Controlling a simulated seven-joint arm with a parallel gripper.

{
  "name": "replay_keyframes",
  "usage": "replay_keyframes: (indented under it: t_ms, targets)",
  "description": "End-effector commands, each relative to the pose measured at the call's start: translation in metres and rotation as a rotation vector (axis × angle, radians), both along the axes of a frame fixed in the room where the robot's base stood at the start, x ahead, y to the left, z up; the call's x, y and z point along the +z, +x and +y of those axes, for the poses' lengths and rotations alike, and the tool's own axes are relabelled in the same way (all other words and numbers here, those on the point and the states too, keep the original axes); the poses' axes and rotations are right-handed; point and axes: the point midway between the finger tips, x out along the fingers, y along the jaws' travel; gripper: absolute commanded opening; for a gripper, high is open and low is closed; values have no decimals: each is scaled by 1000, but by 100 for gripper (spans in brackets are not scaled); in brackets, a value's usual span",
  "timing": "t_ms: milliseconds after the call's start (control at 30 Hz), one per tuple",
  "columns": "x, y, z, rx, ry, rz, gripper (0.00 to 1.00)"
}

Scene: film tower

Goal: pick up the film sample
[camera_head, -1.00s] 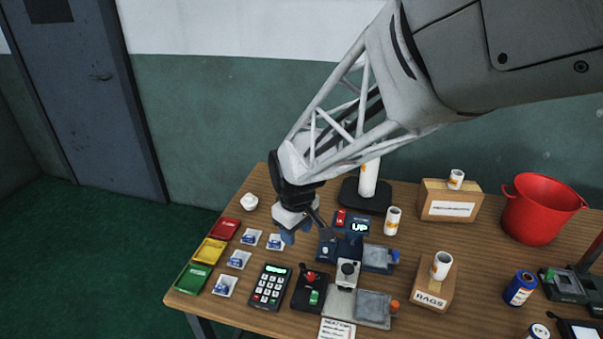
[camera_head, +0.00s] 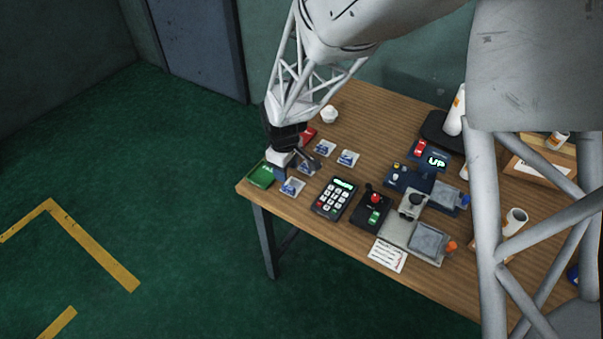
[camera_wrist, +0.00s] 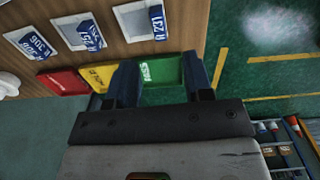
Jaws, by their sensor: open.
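Several film samples, blue labelled pieces on small white squares, lie on the wooden table. In the head view one film sample (camera_head: 292,187) is just in front of my gripper, and others (camera_head: 326,148) (camera_head: 347,158) lie to its right. The wrist view shows three of them, at left (camera_wrist: 35,44), middle (camera_wrist: 90,35) and right (camera_wrist: 156,22). My gripper (camera_wrist: 163,68) is open and empty, its two dark fingers over the green tray (camera_wrist: 160,82) marked PASS, apart from the samples. In the head view my gripper (camera_head: 283,172) hides the yellow tray.
A red tray (camera_head: 308,135) and the green tray (camera_head: 262,174) sit at the table's left edge; the yellow tray (camera_wrist: 97,75) shows in the wrist view. A keypad (camera_head: 334,198), a joystick box (camera_head: 372,208) and a grey-plated device (camera_head: 412,232) stand to the right. A white knob-like object (camera_head: 329,114) is behind.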

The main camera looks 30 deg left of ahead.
Motion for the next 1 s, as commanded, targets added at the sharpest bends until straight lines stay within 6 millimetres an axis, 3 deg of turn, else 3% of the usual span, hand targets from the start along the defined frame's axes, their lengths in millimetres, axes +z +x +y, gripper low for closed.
replay_keyframes:
  t_ms: [267,633,1000]
  targets:
    - [-1,0,-1,-1,0,0,47]
    - [-25,0,-1,-2,-1,1,47]
    - [-27,0,-2,-2,-1,0,47]
